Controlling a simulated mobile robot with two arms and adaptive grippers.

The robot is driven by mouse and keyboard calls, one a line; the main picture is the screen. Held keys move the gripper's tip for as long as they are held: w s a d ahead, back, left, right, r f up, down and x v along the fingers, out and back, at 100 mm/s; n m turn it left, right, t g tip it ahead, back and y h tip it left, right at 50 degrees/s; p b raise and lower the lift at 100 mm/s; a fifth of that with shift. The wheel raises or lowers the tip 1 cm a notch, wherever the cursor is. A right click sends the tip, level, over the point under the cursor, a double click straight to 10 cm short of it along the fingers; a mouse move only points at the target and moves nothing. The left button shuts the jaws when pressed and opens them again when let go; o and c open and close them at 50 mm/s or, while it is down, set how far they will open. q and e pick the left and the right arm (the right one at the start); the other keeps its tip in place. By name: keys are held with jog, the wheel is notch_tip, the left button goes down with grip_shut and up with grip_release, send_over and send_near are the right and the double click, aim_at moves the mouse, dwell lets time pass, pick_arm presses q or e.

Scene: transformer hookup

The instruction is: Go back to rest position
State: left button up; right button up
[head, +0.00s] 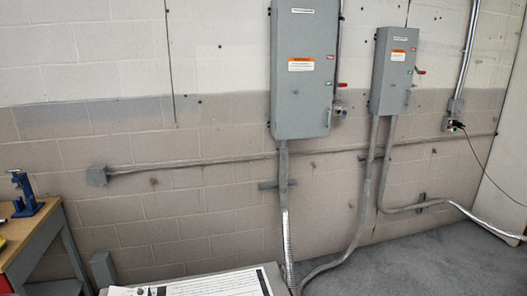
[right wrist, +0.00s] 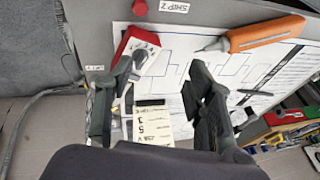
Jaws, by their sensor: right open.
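My right gripper (right wrist: 160,68) shows in the right wrist view, its two dark fingers apart. A pale block with printed marks (right wrist: 148,120) shows between the fingers; I cannot tell whether either finger touches it. Beyond the fingertips lies a white paper with a printed diagram (right wrist: 188,50) on a grey surface. A red and white item (right wrist: 138,46) is close to the left fingertip. Neither gripper is in the head view, and my left gripper shows nowhere.
An orange-handled tool (right wrist: 265,34) lies on the paper. Coloured items (right wrist: 290,116) are at the right. In the head view, two grey wall boxes (head: 303,90) (head: 392,75) hang with conduits below. A bench with a blue vise (head: 25,195) stands left. Floor at right (head: 450,255) is clear.

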jog(key=s+d+f+t+h, duration=0.1)
jog(key=s+d+h, duration=0.2)
jog(key=s+d, duration=0.7)
notch_tip(320, 180, down, 32)
jog(key=d+g+b, duration=0.1)
jog(key=b, duration=0.4)
jog(key=s+d+f+g+b, duration=0.1)
jog(key=s+d+f+b, duration=0.2)
jog(key=s+f, duration=1.4)
jog(key=shift+f+n+g+b, duration=0.3)
jog(key=shift+f, duration=0.65)
jog(key=shift+s+d, duration=0.1)
